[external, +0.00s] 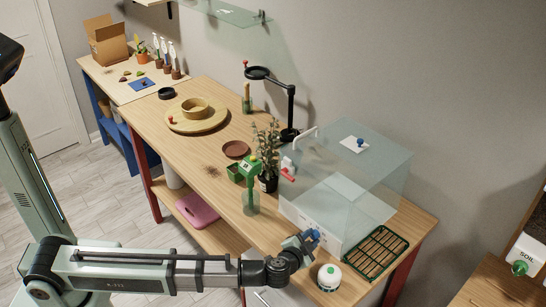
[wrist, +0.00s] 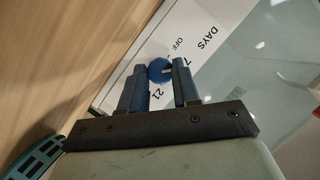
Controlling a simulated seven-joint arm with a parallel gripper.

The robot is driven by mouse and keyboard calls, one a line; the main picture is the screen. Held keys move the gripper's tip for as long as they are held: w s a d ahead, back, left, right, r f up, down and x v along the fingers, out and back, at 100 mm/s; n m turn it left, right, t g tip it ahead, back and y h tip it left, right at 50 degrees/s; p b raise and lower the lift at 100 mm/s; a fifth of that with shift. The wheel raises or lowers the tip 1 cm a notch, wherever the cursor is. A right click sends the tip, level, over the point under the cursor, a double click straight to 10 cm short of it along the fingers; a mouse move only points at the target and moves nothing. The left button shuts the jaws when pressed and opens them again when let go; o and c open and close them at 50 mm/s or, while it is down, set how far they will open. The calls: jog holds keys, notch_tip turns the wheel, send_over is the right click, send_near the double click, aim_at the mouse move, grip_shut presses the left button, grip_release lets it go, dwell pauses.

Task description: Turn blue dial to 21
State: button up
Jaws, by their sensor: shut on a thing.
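The blue dial (wrist: 158,69) sits on a white panel with the printed words DAYS and OFF and the numbers 7 and 21. My gripper (wrist: 159,72) is shut on the dial, one blue finger on each side of it. The pointer of the dial is not clear, so I cannot tell its setting. In the external view my gripper (external: 311,236) is at the white base panel (external: 300,215) of a clear glass case (external: 345,175); the dial is largely hidden there by the fingers.
A green-topped bottle (external: 250,195) and a leafy plant (external: 267,150) stand left of the case. A black stand (external: 290,110) is behind.

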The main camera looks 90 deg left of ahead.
jog(key=shift+c, duration=0.5)
jog(key=shift+w+f+m+y, duration=0.1)
jog(key=shift+m+y, duration=0.4)
jog(key=shift+m, duration=0.2)
grip_shut()
jog(key=shift+d+m+y, duration=0.1)
jog(key=shift+m+y, duration=0.5)
jog(key=shift+m, duration=0.5)
jog(key=o, duration=1)
grip_release()
jog(key=shift+o, duration=0.2)
jog(key=v, duration=1.4)
jog(key=shift+w, duration=0.15)
